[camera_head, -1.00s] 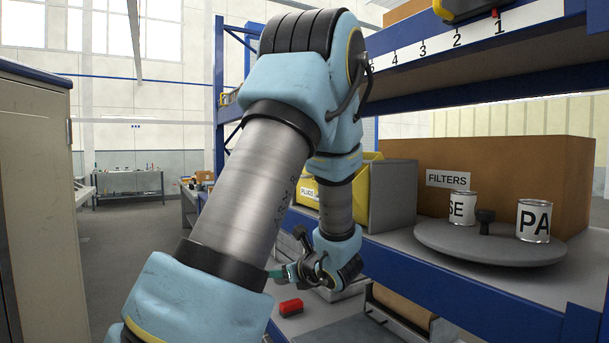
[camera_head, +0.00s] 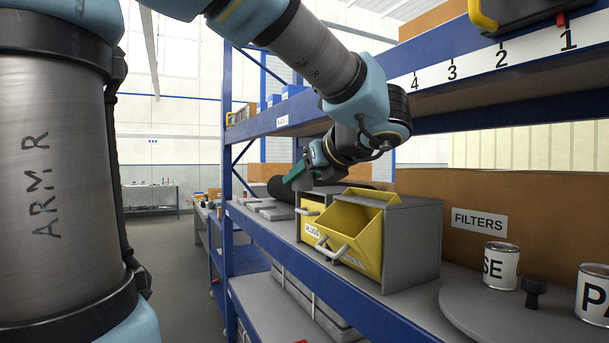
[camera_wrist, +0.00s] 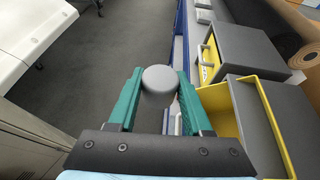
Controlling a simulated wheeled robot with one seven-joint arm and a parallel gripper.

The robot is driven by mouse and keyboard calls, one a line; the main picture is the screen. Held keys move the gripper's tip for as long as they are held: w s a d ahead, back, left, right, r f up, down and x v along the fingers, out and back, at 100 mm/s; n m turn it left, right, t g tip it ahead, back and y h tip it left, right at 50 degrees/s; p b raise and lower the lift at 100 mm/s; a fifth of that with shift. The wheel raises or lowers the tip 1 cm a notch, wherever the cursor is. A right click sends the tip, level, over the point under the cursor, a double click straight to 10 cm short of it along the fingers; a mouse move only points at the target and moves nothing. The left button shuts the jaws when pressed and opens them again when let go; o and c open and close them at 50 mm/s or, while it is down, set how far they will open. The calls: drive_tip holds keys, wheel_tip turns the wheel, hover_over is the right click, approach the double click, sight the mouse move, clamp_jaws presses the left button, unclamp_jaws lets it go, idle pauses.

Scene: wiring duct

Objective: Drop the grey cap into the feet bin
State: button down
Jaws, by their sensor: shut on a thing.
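The grey cap (camera_wrist: 160,79) is round and sits between the teal fingers of my gripper (camera_wrist: 160,92) in the wrist view; my gripper is shut on it. In the head view my gripper (camera_head: 297,173) is raised above the shelf, left of and higher than the yellow bins, pointing left; the cap cannot be made out there. One yellow bin (camera_head: 358,226) is tilted open at the front of a grey housing, and its small label is too blurred to read. Beside it, a second yellow bin (camera_head: 309,217) is labelled PLUGS. The open bin also shows in the wrist view (camera_wrist: 268,112).
The blue shelf edge (camera_head: 330,287) runs below the bins. A FILTERS carton (camera_head: 420,205) and a turntable (camera_head: 465,300) with cans are at right. A dark roll (camera_head: 280,188) lies behind my gripper. In the wrist view, open floor (camera_wrist: 115,50) lies left of the shelf.

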drive_tip(key=w+d+f, duration=0.1)
drive_tip(key=w+d, duration=0.3)
drive_tip(key=d, duration=0.4)
drive_tip(key=shift+d+f, duration=0.25)
drive_tip(key=shift+d, duration=0.1)
drive_tip(key=shift+w, duration=0.1)
drive_tip(key=shift+c, duration=1.2)
unclamp_jaws()
drive_tip(key=shift+d+b, duration=0.1)
drive_tip(key=shift+b, duration=0.25)
drive_tip(key=s+d+b, duration=0.5)
drive_tip(key=s+d, duration=0.1)
drive_tip(key=s, duration=0.5)
drive_tip(key=shift+s+d+r, duration=0.15)
drive_tip(key=shift+s+r, duration=0.05)
drive_tip(key=shift+s, duration=0.05)
